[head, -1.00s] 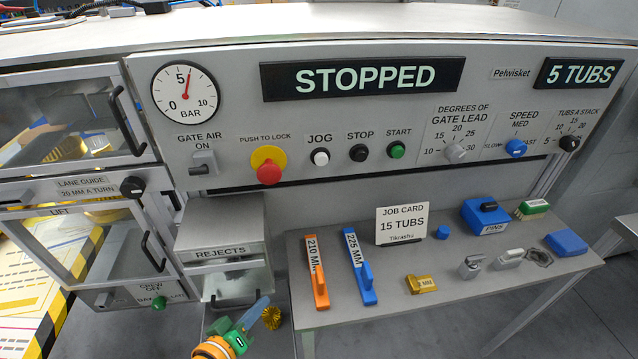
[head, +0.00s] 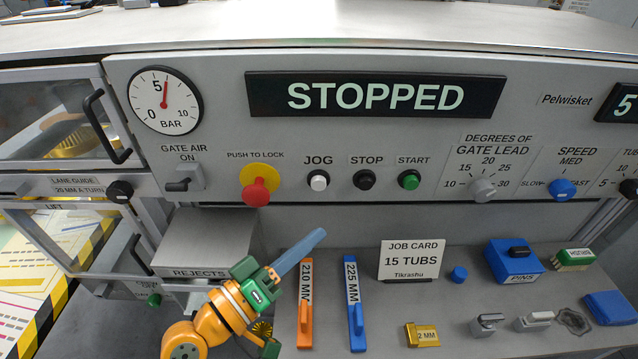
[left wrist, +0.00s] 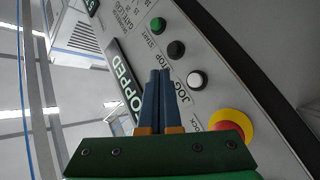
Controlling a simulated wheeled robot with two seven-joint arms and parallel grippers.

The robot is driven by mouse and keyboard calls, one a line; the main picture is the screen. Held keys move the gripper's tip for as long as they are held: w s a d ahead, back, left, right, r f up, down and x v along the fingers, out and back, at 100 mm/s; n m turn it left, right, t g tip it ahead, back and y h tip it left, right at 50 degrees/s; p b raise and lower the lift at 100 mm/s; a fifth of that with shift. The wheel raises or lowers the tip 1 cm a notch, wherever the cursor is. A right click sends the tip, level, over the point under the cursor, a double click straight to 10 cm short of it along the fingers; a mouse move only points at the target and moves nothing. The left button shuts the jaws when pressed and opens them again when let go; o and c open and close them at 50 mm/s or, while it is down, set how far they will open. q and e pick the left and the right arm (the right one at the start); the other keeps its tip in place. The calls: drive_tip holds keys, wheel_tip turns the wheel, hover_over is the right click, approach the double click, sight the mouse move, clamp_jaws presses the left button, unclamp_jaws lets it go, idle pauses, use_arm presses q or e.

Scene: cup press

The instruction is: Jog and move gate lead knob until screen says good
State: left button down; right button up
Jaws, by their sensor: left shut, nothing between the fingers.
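The screen (head: 375,95) reads STOPPED. The white JOG button (head: 318,180) is on the panel below it, with the black STOP button (head: 364,180) and green START button (head: 409,180) to its right. The grey gate lead knob (head: 484,189) sits further right on a scale from 10 to 30; its exact setting is hard to read. My left gripper (head: 318,237) is shut and empty, below the JOG button and apart from the panel in the head view. In the left wrist view its shut fingers (left wrist: 158,88) point toward the panel, near the JOG button (left wrist: 197,79). My right gripper is not in view.
A red push-to-lock button (head: 257,190) sits left of JOG. Below the panel, a shelf holds an orange 210 mm bar (head: 305,315), a blue 225 mm bar (head: 354,310), a job card (head: 409,260) reading 15 TUBS and a blue pins box (head: 513,262).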

sight(319, 184)
use_arm(q)
drive_tip(key=w+b, duration=0.2)
drive_tip(key=w, duration=0.7)
drive_tip(key=shift+w+d, duration=0.15)
drive_tip(key=shift+d, duration=0.05)
drive_tip(key=shift+f, duration=0.1)
idle(1.6)
drive_tip(key=shift+w+b, duration=0.35)
drive_tip(key=shift+w, duration=0.05)
